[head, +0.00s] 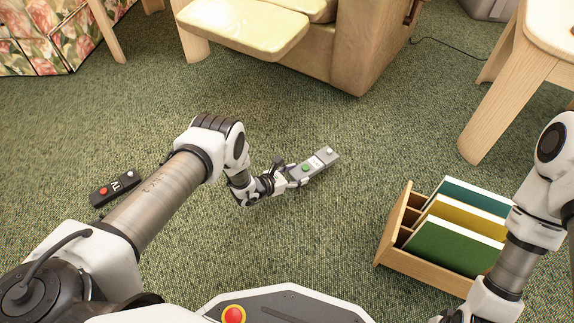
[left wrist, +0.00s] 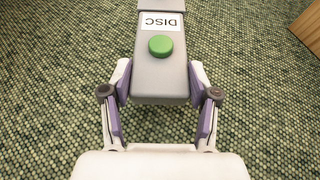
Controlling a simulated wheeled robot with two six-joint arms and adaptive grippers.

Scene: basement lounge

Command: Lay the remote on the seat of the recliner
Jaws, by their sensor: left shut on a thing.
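My left gripper (head: 290,180) is shut on a grey remote (head: 321,166) with a green button and a DISC label. In the left wrist view the fingers (left wrist: 160,95) press both sides of the grey remote (left wrist: 160,80) at its near end. The remote is over the carpet; its height is hard to tell. A second, black remote (head: 115,188) with a red button and TV label lies on the floor left of my left arm. The cream recliner (head: 335,50) stands at the top, its footrest (head: 245,30) out; its seat (head: 300,6) is cut off by the frame. My right gripper is out of view.
A wooden rack (head: 430,268) with several coloured folders stands on the floor at the right, near my right arm. A wooden table (head: 510,85) is at the upper right. A floral sofa (head: 40,35) is at the upper left. Carpet before the recliner is clear.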

